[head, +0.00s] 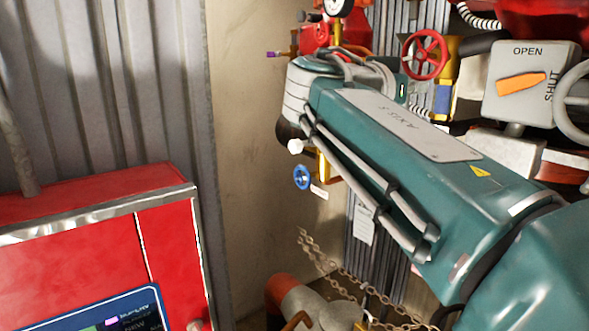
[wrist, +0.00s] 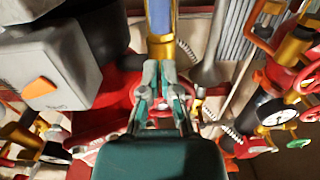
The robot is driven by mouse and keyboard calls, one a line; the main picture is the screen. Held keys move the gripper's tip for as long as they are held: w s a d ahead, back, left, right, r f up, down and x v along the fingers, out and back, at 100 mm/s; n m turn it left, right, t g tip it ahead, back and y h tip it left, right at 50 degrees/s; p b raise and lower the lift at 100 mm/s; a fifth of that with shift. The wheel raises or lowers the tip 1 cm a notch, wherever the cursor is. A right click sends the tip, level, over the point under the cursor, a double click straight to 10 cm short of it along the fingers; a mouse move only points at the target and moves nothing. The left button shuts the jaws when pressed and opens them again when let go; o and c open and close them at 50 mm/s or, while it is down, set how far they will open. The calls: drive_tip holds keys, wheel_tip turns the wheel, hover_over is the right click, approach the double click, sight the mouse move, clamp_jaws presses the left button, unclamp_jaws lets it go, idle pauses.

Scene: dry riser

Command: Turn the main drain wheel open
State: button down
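Several handwheels show, and no readable label tells which one is the main drain wheel. In the head view a red wheel (head: 425,54) is on a brass valve at the upper right. A small blue wheel (head: 303,177) hangs below my wrist beside a small tag. A grey wheel (head: 575,103) is cut by the right edge. In the wrist view my gripper (wrist: 163,66) has its fingertips close together in front of a brass and blue column (wrist: 160,25). Contact and any gap between the tips are unclear. My arm hides the gripper in the head view.
A grey box (head: 530,85) marked OPEN and SHUT carries an orange pointer. A red cabinet (head: 95,270) stands lower left. A chain (head: 330,262) hangs low near a pipe. Gauges and red wheels (wrist: 308,78) crowd the wrist view's right. The beige wall (head: 255,160) is bare.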

drive_tip(key=shift+s+d, duration=0.1)
drive_tip(key=v, duration=0.6)
drive_tip(key=shift+f, duration=0.35)
drive_tip(key=x, duration=0.6)
drive_tip(key=shift+w+a, duration=0.25)
drive_tip(key=shift+w, duration=0.05)
idle(0.4)
drive_tip(key=shift+r, duration=0.4)
idle(0.8)
